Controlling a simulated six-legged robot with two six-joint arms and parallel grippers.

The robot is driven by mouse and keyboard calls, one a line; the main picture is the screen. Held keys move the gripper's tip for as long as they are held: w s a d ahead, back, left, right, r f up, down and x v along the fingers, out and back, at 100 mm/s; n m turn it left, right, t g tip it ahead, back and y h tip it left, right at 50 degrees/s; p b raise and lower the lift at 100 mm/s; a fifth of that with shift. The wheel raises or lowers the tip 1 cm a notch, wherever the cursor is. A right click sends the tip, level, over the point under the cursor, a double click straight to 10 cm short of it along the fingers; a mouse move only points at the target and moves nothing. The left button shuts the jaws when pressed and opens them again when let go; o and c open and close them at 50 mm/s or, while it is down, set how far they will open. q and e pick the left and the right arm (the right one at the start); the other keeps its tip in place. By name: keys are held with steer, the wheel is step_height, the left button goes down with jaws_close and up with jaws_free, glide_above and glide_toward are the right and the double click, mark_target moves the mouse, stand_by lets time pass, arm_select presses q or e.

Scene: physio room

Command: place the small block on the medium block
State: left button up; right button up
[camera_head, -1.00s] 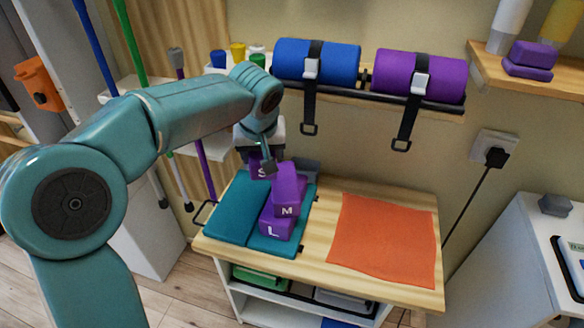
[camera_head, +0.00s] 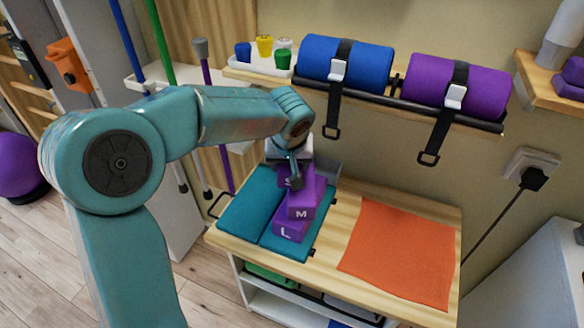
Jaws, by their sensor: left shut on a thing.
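The purple medium block (camera_head: 303,205), marked M, rests on the purple large block (camera_head: 291,229), marked L, on the teal mat (camera_head: 283,242) on the wooden table. The purple small block (camera_head: 302,173), marked S, is at the back end of the medium block's top, partly hidden by my gripper. My left gripper (camera_head: 293,180) is shut on the small block from above. I cannot tell whether the small block touches the medium block. My right gripper is not in view.
An orange cloth (camera_head: 402,250) lies on the right of the table. Above the back edge, a shelf holds a blue roll (camera_head: 346,66) and a purple roll (camera_head: 457,88), with straps hanging down. Poles stand at the left.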

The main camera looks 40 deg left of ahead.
arm_select(q)
steer(key=shift+s+f, duration=0.1)
steer(key=shift+f, duration=0.65)
steer(key=shift+w+f, duration=0.25)
steer(key=shift+f, duration=0.1)
steer(key=shift+s, duration=0.1)
steer(key=shift+f+b, duration=0.2)
steer(key=shift+b, duration=0.15)
steer(key=o, duration=1.1)
steer(key=shift+c, duration=0.2)
steer(key=shift+r, duration=0.1)
